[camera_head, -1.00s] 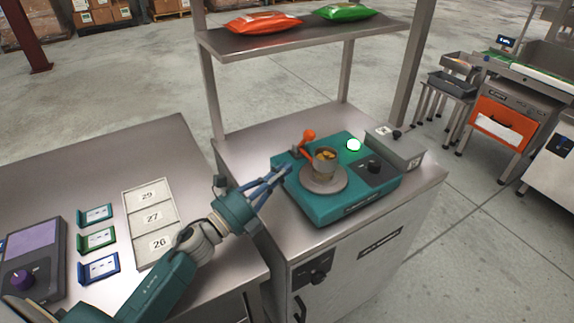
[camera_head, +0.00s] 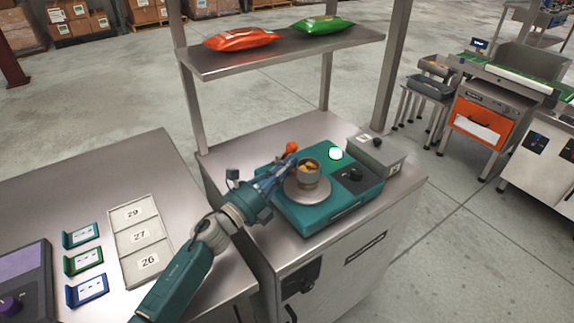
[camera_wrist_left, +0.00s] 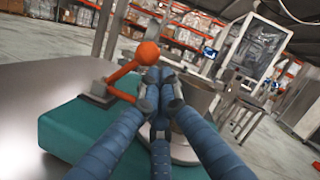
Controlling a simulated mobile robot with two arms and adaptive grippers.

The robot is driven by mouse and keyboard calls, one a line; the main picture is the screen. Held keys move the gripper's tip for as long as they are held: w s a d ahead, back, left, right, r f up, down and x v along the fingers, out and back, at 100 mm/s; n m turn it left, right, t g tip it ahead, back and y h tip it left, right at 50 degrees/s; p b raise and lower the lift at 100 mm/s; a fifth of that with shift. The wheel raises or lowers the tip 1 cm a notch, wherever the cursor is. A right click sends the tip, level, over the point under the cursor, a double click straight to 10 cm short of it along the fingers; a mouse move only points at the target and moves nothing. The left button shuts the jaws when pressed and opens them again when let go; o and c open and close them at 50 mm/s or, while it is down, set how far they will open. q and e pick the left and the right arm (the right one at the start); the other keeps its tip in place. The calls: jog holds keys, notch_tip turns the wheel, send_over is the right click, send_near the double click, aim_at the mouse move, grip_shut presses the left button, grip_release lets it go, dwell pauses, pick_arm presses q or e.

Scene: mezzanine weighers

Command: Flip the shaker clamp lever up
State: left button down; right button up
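The shaker clamp lever has an orange ball knob (camera_head: 291,147); it sits at the back left of the teal shaker (camera_head: 325,211). In the left wrist view its ball (camera_wrist_left: 147,53) stands above and just beyond my fingertips, and its orange arm slants up from a metal bracket (camera_wrist_left: 98,94). A metal cup (camera_head: 308,174) with yellowish contents stands on the shaker's round plate (camera_head: 307,191). My left gripper (camera_head: 285,167) is at the shaker's left side, beside the lever; its blue fingers are drawn together with nothing seen between them. I cannot tell whether they touch the lever. The right gripper is out of view.
A grey box (camera_head: 374,156) stands behind the shaker on the right. A shelf (camera_head: 275,60) with an orange bag (camera_head: 241,39) and a green bag (camera_head: 323,24) spans above the bench. The left table holds a numbered tray (camera_head: 140,236) and several small coloured holders.

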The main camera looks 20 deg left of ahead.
aim_at(290, 143)
pick_arm(q)
jog(key=shift+w+a+r+n+p, duration=0.15)
jog(key=shift+r+n+p, duration=0.2)
jog(key=shift+p, duration=0.25)
jog(key=shift+n, duration=0.25)
jog(key=r+n+p, duration=0.1)
jog(key=p, duration=0.1)
jog(key=a+r+n+y+p, duration=0.1)
jog(key=p, duration=0.1)
jog(key=w+n+p, duration=0.1)
jog(key=p, duration=0.1)
jog(key=shift+a+r+n+g, duration=0.3)
jog(key=shift+a+r, duration=0.05)
jog(key=shift+r, duration=0.05)
jog(key=w+a+r+n, duration=0.1)
jog(key=w+a+n, duration=0.2)
jog(key=w+a, duration=0.2)
jog(key=shift+a+g+y, duration=0.3)
jog(key=shift+a+g, duration=0.1)
jog(key=shift+a, duration=0.15)
